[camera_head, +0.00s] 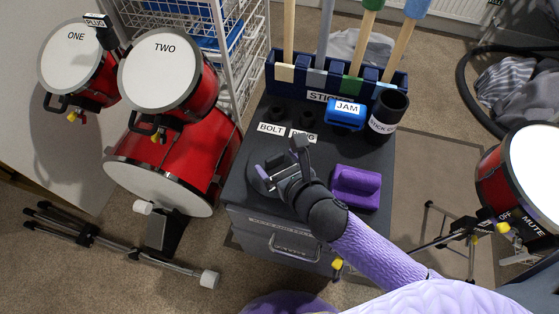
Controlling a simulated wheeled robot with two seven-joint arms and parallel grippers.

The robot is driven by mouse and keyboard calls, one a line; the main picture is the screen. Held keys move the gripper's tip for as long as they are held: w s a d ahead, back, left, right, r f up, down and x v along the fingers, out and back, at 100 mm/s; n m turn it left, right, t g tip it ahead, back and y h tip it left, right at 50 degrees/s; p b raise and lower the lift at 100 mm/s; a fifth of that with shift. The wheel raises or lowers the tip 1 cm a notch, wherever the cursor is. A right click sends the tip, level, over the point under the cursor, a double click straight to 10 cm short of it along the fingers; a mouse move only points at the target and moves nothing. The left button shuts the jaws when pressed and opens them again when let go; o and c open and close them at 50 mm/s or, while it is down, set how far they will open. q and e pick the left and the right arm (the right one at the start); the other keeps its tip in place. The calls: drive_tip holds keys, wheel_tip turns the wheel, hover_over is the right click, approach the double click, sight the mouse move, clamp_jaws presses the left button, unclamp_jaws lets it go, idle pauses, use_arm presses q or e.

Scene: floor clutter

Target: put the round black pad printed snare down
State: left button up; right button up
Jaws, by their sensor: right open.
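My right gripper (281,164) reaches in from the lower right over the top of the dark cabinet (240,200). Its fingers are apart. A dark, rounded piece (259,179) shows at the left finger, low over or on the cabinet top; it may be the black pad. The gripper covers part of it, and no "snare" print can be read. I cannot tell whether it touches the finger. My left gripper is not in view.
On the cabinet are a purple block (356,187), a blue JAM box (346,115), a black stick cup (387,115), small dark pieces by the BOLT label (271,128) and a stick rack (315,83). Red drums (165,75) stand left, another drum (530,170) right.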

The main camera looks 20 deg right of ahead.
drive_tip(key=shift+r, duration=0.2)
drive_tip(key=p+v, duration=0.5)
drive_tip(key=v, duration=0.6)
drive_tip(key=shift+r, duration=0.2)
drive_tip(key=shift+s+r, duration=0.1)
drive_tip(key=shift+s, duration=0.25)
drive_tip(key=shift+s+d, duration=0.1)
